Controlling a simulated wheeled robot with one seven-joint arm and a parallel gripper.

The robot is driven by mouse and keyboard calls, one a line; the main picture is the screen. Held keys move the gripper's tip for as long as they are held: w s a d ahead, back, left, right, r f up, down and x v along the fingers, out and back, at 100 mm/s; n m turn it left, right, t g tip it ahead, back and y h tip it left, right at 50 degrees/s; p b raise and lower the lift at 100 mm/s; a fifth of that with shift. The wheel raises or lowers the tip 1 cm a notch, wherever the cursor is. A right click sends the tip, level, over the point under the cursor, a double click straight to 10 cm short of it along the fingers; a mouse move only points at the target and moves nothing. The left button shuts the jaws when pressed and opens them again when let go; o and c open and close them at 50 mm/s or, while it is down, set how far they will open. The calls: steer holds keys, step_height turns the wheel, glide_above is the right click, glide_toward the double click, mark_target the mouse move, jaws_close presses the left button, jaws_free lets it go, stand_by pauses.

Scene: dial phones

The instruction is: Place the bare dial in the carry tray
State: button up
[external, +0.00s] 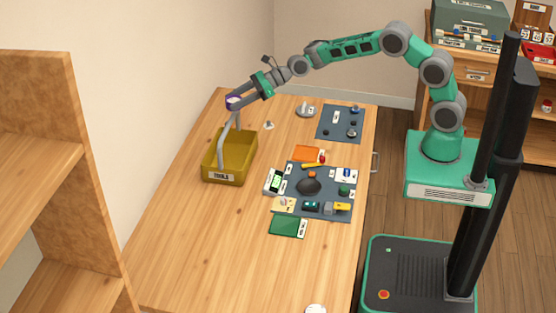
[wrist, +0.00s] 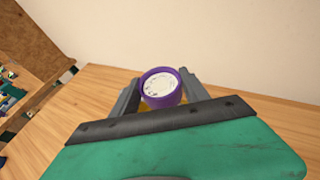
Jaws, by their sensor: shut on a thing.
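My gripper (external: 234,101) is shut on a small round piece with a purple rim and a white face, which looks like the bare dial (wrist: 160,87). In the wrist view it sits between the two grey fingers, its white face toward the camera. The carry tray (external: 226,180) is a yellow open box with a grey handle and a "TOOLS" label, standing at the table's left side. I cannot tell the exact height of the dial over it.
A dark mat (external: 322,212) with several phone parts and tools lies right of the tray. A smaller mat (external: 340,122) with small parts lies at the back. A green booklet (external: 288,226) lies in front. The table's front left is clear. A wooden shelf (external: 45,150) stands at the left.

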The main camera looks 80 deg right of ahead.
mark_target(231, 118)
steer(key=shift+w+f, duration=0.7)
steer(key=shift+f, duration=0.05)
step_height(231, 118, down, 3)
steer(key=shift+w+f+p, duration=0.1)
steer(key=shift+w+p, duration=0.05)
steer(key=shift+p, duration=0.6)
steer(key=shift+f, duration=0.15)
steer(key=o, duration=1.5)
steer(key=shift+c, duration=0.2)
